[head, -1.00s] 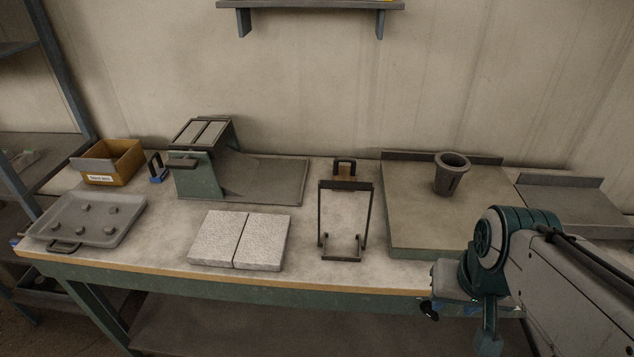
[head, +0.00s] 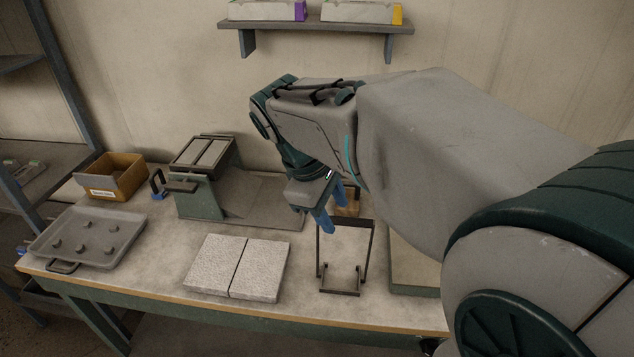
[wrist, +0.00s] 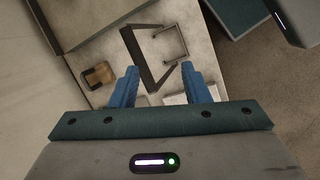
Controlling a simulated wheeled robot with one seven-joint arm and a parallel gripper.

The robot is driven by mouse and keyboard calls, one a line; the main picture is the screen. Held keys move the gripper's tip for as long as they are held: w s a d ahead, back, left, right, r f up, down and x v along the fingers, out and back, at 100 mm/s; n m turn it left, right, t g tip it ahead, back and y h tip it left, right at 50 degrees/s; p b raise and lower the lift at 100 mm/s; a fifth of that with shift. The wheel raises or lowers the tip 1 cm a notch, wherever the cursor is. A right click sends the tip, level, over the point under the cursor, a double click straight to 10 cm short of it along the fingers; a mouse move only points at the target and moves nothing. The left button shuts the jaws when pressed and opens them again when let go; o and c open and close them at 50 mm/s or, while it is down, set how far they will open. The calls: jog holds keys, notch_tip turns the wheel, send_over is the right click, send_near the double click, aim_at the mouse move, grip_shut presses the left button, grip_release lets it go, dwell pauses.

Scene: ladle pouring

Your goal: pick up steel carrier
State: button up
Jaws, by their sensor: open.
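The steel carrier (head: 340,291), a dark upright frame with a top bar and a small base, stands on the workbench right of the pale slabs. My gripper (head: 332,208) is above and behind its top bar, pointing down, with blue fingers. In the wrist view the carrier (wrist: 141,58) shows beyond and between the spread fingertips of my gripper (wrist: 158,69). The fingers are open and empty, apart from the carrier as far as I can tell. Part of the bench behind the carrier is hidden by my arm.
A brown block with a dark handle (wrist: 98,75) stands close behind the carrier. Two pale slabs (head: 236,266) lie to its left, with a green-sided stand (head: 199,196) behind them. A tray (head: 88,237) and yellow box (head: 112,178) are far left. A flat plate (head: 413,273) lies right.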

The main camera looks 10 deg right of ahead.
aim_at(342, 218)
jog(key=w+a+r+n, duration=0.2)
jog(key=w+r+n, duration=0.1)
jog(key=r, duration=0.1)
jog(key=shift+n+h, duration=0.3)
jog(key=shift+h, duration=0.1)
jog(key=p+x, duration=0.1)
jog(key=x, duration=0.7)
jog(key=shift+w, duration=0.15)
jog(key=x, duration=0.5)
jog(key=shift+w+f, duration=0.15)
jog(key=shift+f, duration=0.15)
jog(key=shift+f, duration=0.25)
grip_shut()
dwell(0.8)
